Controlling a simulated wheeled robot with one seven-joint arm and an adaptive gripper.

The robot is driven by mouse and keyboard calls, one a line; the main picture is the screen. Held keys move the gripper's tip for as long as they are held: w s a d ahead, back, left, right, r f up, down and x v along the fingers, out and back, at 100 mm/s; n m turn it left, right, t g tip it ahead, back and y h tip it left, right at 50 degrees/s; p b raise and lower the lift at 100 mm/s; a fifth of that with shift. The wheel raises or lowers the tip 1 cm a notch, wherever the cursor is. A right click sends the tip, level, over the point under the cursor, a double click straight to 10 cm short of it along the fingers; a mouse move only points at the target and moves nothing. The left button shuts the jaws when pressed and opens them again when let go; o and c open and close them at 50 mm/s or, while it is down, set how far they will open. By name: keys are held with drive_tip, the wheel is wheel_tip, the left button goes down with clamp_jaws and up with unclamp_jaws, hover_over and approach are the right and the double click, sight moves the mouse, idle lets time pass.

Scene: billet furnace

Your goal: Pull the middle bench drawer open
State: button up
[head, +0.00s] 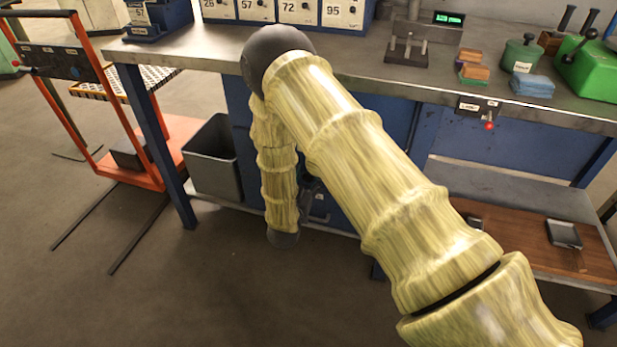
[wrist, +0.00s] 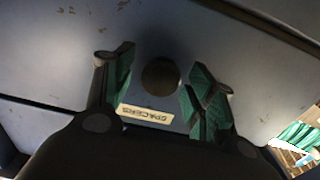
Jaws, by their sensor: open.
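In the wrist view, a blue-grey drawer front (wrist: 60,50) fills most of the picture. A dark round knob (wrist: 160,76) stands out from it beside a pale label (wrist: 146,116) that reads SPACERS upside down. My gripper (wrist: 160,78) is open, with its green-padded fingers on either side of the knob; I cannot tell whether they touch it. The drawer's place in the stack cannot be told from the wrist view.
The steel bench top (head: 365,68) holds numbered boxes (head: 298,10), a scale and a green case (head: 590,68). A grey bin (head: 211,158) stands left of the drawers. An orange trolley (head: 165,140) is further left. The lower shelf (head: 490,190) is at the right.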

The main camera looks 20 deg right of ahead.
drive_tip(key=shift+w+d, duration=0.3)
drive_tip(key=shift+w, duration=0.1)
clamp_jaws()
drive_tip(key=shift+s, duration=0.1)
